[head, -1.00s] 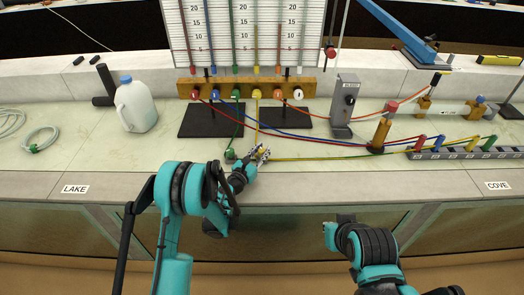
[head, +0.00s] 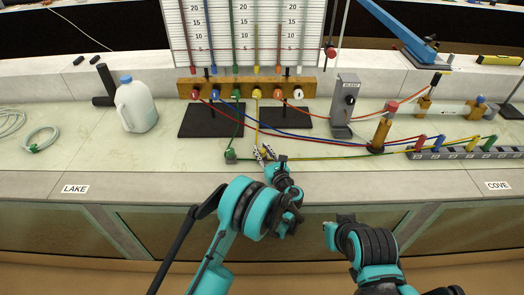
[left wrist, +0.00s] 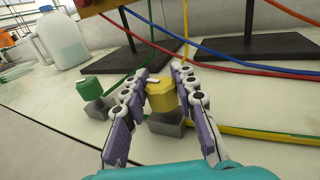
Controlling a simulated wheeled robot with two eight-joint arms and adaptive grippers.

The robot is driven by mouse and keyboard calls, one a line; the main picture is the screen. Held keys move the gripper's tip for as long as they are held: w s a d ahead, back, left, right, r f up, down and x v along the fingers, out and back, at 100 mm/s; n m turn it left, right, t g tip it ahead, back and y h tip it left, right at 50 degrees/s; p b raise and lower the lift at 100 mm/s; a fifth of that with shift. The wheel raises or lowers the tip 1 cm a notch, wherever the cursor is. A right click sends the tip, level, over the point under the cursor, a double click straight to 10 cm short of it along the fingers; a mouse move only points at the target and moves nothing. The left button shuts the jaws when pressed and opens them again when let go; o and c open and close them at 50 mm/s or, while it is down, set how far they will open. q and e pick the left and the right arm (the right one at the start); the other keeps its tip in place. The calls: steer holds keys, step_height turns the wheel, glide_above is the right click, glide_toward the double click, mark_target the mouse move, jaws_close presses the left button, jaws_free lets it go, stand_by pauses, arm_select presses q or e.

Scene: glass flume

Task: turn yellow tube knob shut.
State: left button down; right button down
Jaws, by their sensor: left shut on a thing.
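The yellow tube knob (left wrist: 161,97) sits on a small grey block on the pale bench, with a short white mark on its top. My left gripper (left wrist: 160,88) has its two fingers on either side of the knob, shut on it. In the head view my left gripper (head: 264,153) is at the bench's front part and largely hides the knob. A yellow tube (head: 257,120) runs down from the board to this spot. My right gripper (head: 336,230) is low in front of the bench, away from the knob; its fingers cannot be made out.
A green knob (left wrist: 90,88) on its own block stands just left of the yellow one. Red, blue and green tubes cross the bench behind. A white jug (head: 136,106) stands to the left, a wooden post (head: 379,135) and a row of coloured clips (head: 460,152) to the right.

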mark_target(262, 149)
arm_select(q)
steer(key=n+g+y, duration=0.4)
steer(key=y, duration=0.1)
steer(key=shift+w+n+y, duration=0.1)
steer(key=shift+n+y, duration=0.2)
steer(key=shift+y, duration=0.1)
steer(key=shift+n+g+y, duration=1.4)
steer(key=shift+n+g, duration=0.2)
steer(key=shift+g, duration=0.8)
steer(key=c, duration=1.2)
jaws_free()
step_height(262, 149, up, 10)
